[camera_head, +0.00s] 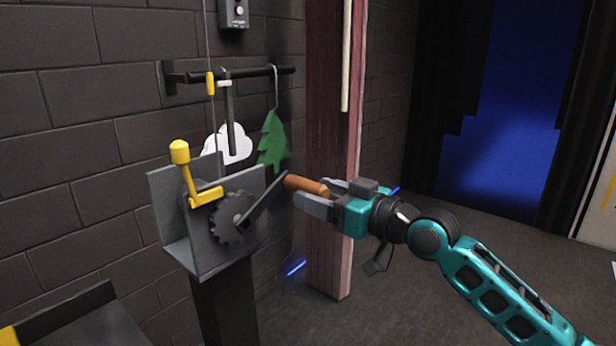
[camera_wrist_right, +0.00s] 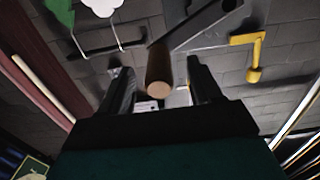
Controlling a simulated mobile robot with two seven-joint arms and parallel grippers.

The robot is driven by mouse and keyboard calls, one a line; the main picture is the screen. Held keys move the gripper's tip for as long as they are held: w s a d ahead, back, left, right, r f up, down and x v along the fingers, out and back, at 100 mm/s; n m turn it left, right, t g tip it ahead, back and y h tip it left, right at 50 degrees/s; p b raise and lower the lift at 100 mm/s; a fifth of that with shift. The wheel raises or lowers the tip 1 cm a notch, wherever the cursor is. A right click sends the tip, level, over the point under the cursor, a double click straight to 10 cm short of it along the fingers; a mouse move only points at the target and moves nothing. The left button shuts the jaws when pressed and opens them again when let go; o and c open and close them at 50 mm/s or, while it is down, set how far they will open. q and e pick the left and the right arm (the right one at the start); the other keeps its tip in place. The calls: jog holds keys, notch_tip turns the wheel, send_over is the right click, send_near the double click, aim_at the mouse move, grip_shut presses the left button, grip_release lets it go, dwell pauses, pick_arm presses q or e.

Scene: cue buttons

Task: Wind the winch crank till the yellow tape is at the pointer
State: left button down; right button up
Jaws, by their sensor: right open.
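The winch (camera_head: 208,252) is a grey bracket on a dark post, with a toothed wheel (camera_head: 232,218). Its crank arm (camera_head: 264,199) slants up to the right and ends in a brown wooden handle (camera_head: 304,186). My right gripper (camera_head: 314,191) is open, its fingers on either side of the handle's end. In the right wrist view the handle (camera_wrist_right: 159,68) lies between the spread fingers, with a gap visible on each side. The yellow tape (camera_head: 210,84) is on the thin line above the winch, close to the black wall bar. I cannot clearly make out the pointer. My left gripper is out of view.
A yellow lever (camera_head: 187,176) with a knob stands by the wheel. A white cloud (camera_head: 228,146) and a green tree (camera_head: 273,142) hang behind the winch. A reddish post (camera_head: 330,235) stands just behind my gripper. Open floor (camera_head: 420,270) lies to the right.

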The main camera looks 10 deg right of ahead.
jog(key=v, duration=0.4)
jog(key=shift+s+d, duration=0.1)
jog(key=shift+d, duration=0.1)
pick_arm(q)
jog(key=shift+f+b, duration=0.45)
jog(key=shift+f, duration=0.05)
pick_arm(e)
jog(key=v, duration=0.2)
jog(key=shift+s+d, duration=0.15)
jog(key=shift+s, duration=0.2)
